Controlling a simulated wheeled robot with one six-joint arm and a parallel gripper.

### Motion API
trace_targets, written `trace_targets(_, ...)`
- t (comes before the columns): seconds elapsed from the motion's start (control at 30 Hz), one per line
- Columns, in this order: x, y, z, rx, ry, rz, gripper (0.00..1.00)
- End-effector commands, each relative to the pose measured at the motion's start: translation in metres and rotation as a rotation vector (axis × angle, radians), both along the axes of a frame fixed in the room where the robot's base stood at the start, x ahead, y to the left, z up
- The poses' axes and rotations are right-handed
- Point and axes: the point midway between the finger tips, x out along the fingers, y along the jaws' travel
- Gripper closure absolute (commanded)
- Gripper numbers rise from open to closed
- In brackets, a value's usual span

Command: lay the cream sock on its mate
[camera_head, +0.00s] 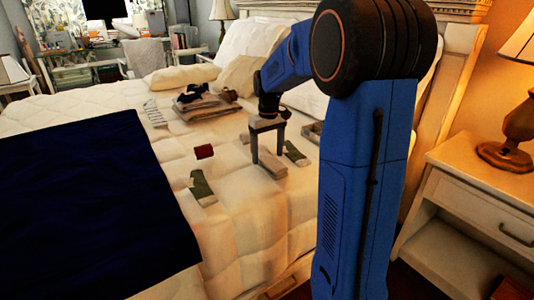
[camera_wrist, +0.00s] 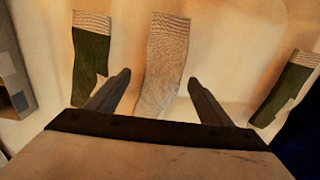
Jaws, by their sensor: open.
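A cream sock (camera_head: 271,164) with a ribbed cuff lies flat on the bed; in the wrist view the cream sock (camera_wrist: 166,62) is in the middle. My gripper (camera_head: 268,162) is over it and empty. In the wrist view my open gripper (camera_wrist: 157,83) has one finger to each side of the sock's lower end. I cannot tell whether the fingers touch the bed. A small pale piece (camera_head: 245,138) lies behind my gripper, too small to identify. I cannot make out a second cream sock for certain.
Green socks lie on both sides, one near the front (camera_head: 202,188) and one at the right (camera_head: 296,153). A dark red cloth (camera_head: 204,152), a striped piece (camera_head: 155,113), folded laundry (camera_head: 205,106) and a grey tray (camera_head: 312,132) are around. A navy blanket (camera_head: 90,205) covers the left.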

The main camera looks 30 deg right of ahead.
Motion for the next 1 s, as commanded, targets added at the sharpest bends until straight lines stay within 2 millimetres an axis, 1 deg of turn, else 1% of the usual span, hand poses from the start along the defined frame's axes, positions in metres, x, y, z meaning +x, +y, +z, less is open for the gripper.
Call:
trace_targets(0.17,0.0,0.0,0.015,-0.001,-0.002,0.0,0.26)
trace_targets(0.27,0.001,0.0,0.031,-0.001,-0.004,0.0,0.26)
trace_targets(0.5,0.001,-0.001,0.078,-0.001,-0.003,0.0,0.26)
trace_targets(0.7,0.001,-0.001,0.108,-0.001,-0.002,0.0,0.26)
trace_targets(0.83,0.0,-0.001,0.118,0.0,-0.001,0.0,0.26)
trace_targets(1.0,0.0,-0.001,0.123,0.0,-0.001,0.0,0.26)
